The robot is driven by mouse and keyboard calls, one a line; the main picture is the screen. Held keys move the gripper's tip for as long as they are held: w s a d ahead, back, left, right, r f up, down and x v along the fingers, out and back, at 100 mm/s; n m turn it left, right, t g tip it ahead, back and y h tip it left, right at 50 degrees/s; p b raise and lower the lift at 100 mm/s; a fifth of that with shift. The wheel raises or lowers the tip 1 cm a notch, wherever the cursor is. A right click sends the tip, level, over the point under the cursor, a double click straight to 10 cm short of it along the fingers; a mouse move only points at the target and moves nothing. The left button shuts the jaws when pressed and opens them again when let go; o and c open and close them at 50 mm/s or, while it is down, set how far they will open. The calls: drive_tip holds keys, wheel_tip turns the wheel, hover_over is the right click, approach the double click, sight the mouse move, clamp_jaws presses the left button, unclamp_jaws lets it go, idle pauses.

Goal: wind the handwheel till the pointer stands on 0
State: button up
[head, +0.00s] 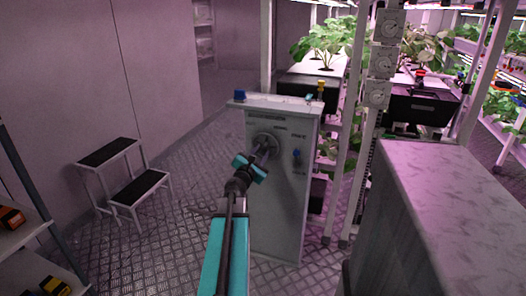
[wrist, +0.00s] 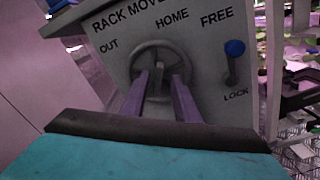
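The handwheel (wrist: 160,53) is a grey ring with spokes on the front of a grey cabinet (wrist: 110,45); in the head view it (head: 265,141) is partly behind my gripper. My gripper (wrist: 159,78) reaches to the wheel, its two fingers apart in front of the hub, which shows between them. I cannot tell whether they touch it.
A blue-knobbed lever (wrist: 234,48) is at the panel's right, knob up by FREE. A grey block (head: 440,185) stands close on the right. A black step stool (head: 140,188) and a shelf (head: 20,235) are at left. Plant racks stand behind; floor (head: 170,240) between stool and cabinet is clear.

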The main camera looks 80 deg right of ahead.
drive_tip(key=shift+d, duration=0.7)
clamp_jaws()
drive_tip(key=shift+s+d, duration=0.2)
drive_tip(key=shift+d, duration=0.05)
drive_tip(key=shift+a, duration=0.15)
drive_tip(key=shift+w+a+f, duration=0.1)
drive_tip(key=shift+f, duration=0.05)
drive_tip(key=shift+m+b, duration=0.3)
drive_tip(key=shift+b, duration=0.05)
drive_tip(key=shift+f+m+b, duration=0.15)
drive_tip(key=shift+m+b, duration=0.15)
drive_tip(key=shift+b, duration=0.25)
